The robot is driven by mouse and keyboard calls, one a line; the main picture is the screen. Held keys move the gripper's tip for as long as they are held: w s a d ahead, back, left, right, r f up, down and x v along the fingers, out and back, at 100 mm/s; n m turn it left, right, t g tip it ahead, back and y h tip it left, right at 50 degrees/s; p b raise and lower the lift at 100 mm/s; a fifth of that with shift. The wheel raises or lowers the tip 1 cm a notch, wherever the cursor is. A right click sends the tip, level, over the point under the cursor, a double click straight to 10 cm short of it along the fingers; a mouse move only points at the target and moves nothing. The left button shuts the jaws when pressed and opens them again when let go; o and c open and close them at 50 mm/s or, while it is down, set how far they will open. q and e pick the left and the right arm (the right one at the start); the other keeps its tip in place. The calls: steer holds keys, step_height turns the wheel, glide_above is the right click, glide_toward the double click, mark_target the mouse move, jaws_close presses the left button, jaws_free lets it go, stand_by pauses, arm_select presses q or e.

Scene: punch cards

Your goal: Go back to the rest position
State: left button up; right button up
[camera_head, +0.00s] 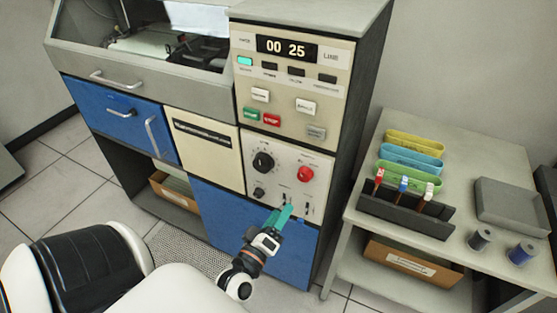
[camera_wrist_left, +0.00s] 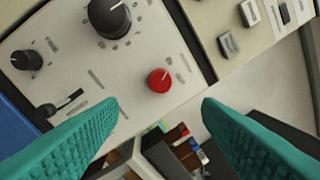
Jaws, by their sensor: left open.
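My left gripper (camera_head: 283,214) is in front of the lower control panel (camera_head: 258,150) of the beige and blue machine. Its green fingers show in the left wrist view (camera_wrist_left: 160,112), wide apart with nothing between them, so it is open and empty. My right gripper is not in view.
A side table (camera_head: 488,268) on the right holds a black rack (camera_head: 403,213), coloured trays (camera_head: 412,155), a grey box (camera_head: 510,204) and two spools (camera_head: 482,238). A cardboard box (camera_head: 411,262) is on its shelf. Tiled floor (camera_head: 40,190) is free on the left.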

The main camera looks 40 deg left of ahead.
arm_select(q)
steer(key=s+d+f+m+g+h, duration=0.1)
steer(key=s+d+f+m+g, duration=0.15)
steer(key=f, duration=0.75)
steer(key=s+d+f+m+g+h, duration=0.2)
steer(key=s+f+m+g, duration=0.1)
steer(key=f, duration=0.7)
steer(key=s+d+f+m+g+h, duration=0.1)
steer(key=s+d+f+m+g, duration=0.15)
steer(key=f, duration=0.65)
steer(key=s+f+m+g, duration=0.4)
steer(key=s+f, duration=0.4)
steer(key=s, duration=0.4)
steer(key=s+f+m+g, duration=0.4)
steer(key=s+f, duration=0.4)
steer(key=s, duration=0.4)
steer(key=shift+s+f+g, duration=0.35)
steer(key=shift+f+g, duration=0.05)
steer(key=shift+g, duration=0.4)
steer(key=shift+a, duration=0.1)
